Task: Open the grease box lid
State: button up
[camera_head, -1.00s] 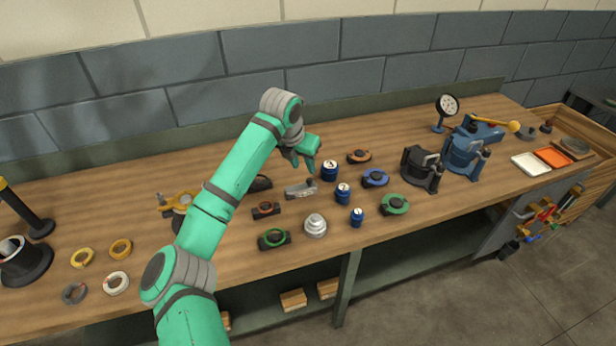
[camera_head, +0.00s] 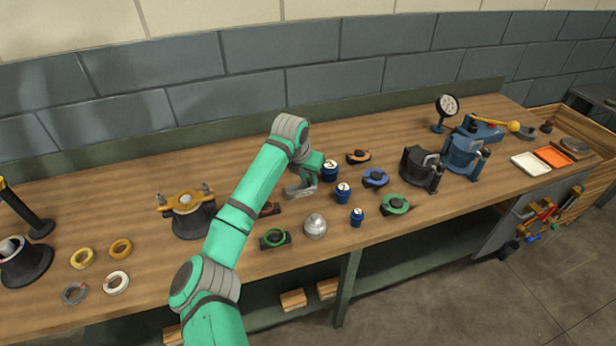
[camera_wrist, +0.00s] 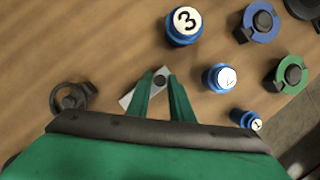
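My gripper (camera_wrist: 164,86) has green fingers, spread apart, in the wrist view. A pale grey flat piece with a dark round knob (camera_wrist: 128,101) lies under and between the fingertips; I cannot tell whether they touch it. The same grey piece (camera_head: 297,192) shows below my gripper (camera_head: 305,181) in the head view, partly hidden by it. No label names a grease box, and I cannot tell for certain whether this piece is its lid.
Numbered blue cans, including can 3 (camera_head: 330,172), stand close on the right. A blue clamp part (camera_head: 375,179) and a green one (camera_head: 395,205) lie beyond them. A yellow-topped housing (camera_head: 192,220) is left of my arm.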

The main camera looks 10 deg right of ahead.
grip_shut()
